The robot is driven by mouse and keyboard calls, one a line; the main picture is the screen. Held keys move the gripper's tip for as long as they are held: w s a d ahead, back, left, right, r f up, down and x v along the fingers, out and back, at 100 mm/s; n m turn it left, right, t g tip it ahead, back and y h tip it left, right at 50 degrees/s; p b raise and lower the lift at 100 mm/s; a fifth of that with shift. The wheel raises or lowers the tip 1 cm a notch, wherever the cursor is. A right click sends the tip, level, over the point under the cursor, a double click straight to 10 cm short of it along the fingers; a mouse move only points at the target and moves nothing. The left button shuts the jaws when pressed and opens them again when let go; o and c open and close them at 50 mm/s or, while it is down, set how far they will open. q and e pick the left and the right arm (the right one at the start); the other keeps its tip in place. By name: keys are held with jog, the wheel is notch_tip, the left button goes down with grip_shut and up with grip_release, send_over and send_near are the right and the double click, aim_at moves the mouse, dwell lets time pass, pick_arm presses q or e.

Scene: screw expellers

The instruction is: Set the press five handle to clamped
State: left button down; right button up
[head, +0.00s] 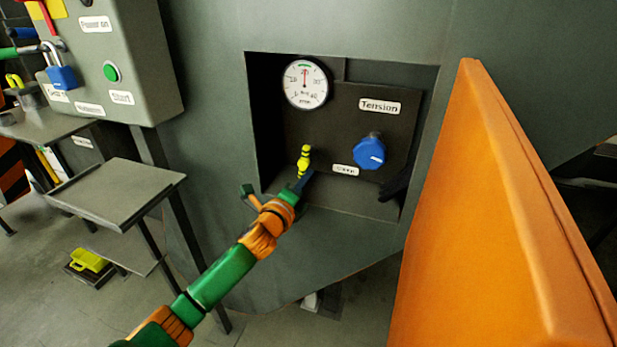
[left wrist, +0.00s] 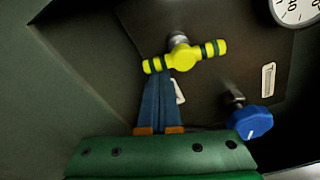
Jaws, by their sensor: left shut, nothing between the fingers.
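The yellow handle (head: 304,161) with dark bands sits on the dark panel inside the recess, below the gauge. In the head view it stands roughly upright; the left wrist view shows it as a yellow T-shaped bar (left wrist: 185,57) on a metal stem. A small white label (head: 345,170) is to its right, its text too small to read surely. My left gripper (head: 304,178) is just below the handle, its fingers together and empty. In the left wrist view the fingertips (left wrist: 172,75) reach the handle's lower edge; I cannot tell whether they touch.
A blue Tension knob (head: 369,152) sticks out to the right of the handle. A round gauge (head: 305,84) is above. An orange panel (head: 500,220) stands at the right. A control box (head: 150,60) and a small grey table (head: 115,190) are at left.

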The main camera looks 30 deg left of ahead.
pick_arm(q)
jog(key=shift+s+a+m+p, duration=0.1)
jog(key=shift+a+m+p, duration=0.2)
jog(key=shift+m, duration=0.35)
jog(key=shift+w+a+m+p, duration=0.1)
jog(key=shift+a+m+p, duration=0.05)
jog(key=shift+m+p, duration=0.4)
jog(key=shift+s+a+m+p, duration=0.1)
jog(key=shift+a+m+p, duration=0.15)
jog(key=shift+m, duration=0.45)
jog(key=m+p, duration=0.1)
jog(key=a+m+p, duration=0.1)
jog(key=m, duration=0.1)
jog(key=shift+s+r+g, duration=0.15)
jog(key=shift+r+g, duration=0.05)
jog(key=shift+g, duration=0.1)
jog(key=m, duration=0.1)
jog(key=m+p, duration=0.1)
jog(key=a+m+p, duration=0.1)
jog(key=shift+s+r+m+y, duration=0.1)
jog(key=shift+r+m+y, duration=0.2)
jog(key=shift+m+y, duration=0.1)
jog(key=shift+a+r+m+p, duration=0.2)
jog(key=shift+m+p, duration=0.35)
jog(key=shift+m, duration=0.45)
jog(key=shift+s+a+m+p, duration=0.1)
jog(key=shift+m+p, duration=0.2)
jog(key=shift+m, duration=0.2)
jog(key=shift+s, duration=0.1)
